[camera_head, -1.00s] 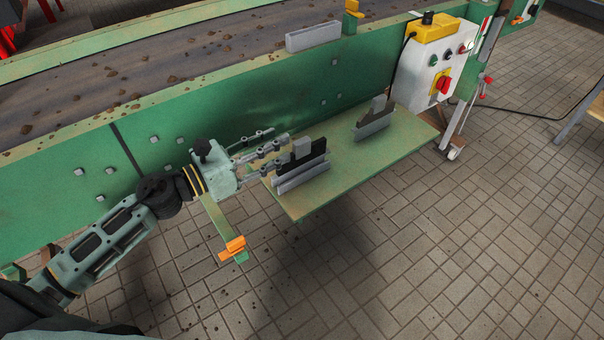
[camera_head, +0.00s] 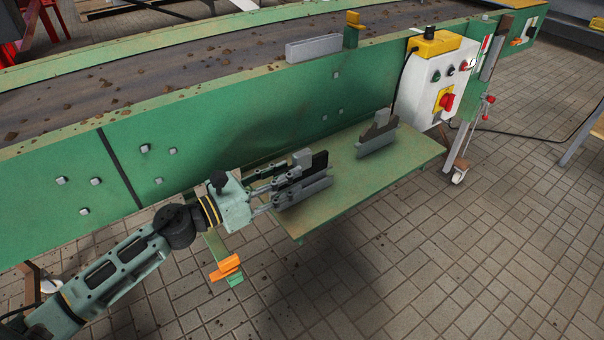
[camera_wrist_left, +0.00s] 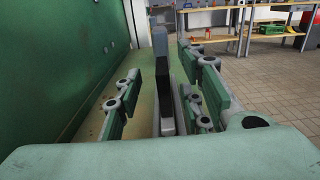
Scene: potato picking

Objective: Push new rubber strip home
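A black rubber strip (camera_head: 320,161) stands upright against a light grey bar holder (camera_head: 310,189) on the green shelf (camera_head: 345,192). A small grey block (camera_head: 302,158) stands at the strip; the wrist view also shows the strip (camera_wrist_left: 163,95). My left gripper (camera_head: 287,185) is at the strip's left end, its fingers on either side of strip and holder. In the wrist view a clear gap shows on the left finger's side; the right finger is close to the holder, contact unclear. The strip's lower edge is partly hidden by the fingers. My right gripper is not in view.
A second grey holder (camera_head: 376,147) with a worn dark brown strip (camera_head: 377,132) stands farther right on the shelf. The green conveyor wall (camera_head: 240,120) rises behind the shelf. A white control box (camera_head: 440,85) stands at right. An orange-ended lever (camera_head: 226,267) hangs below the gripper.

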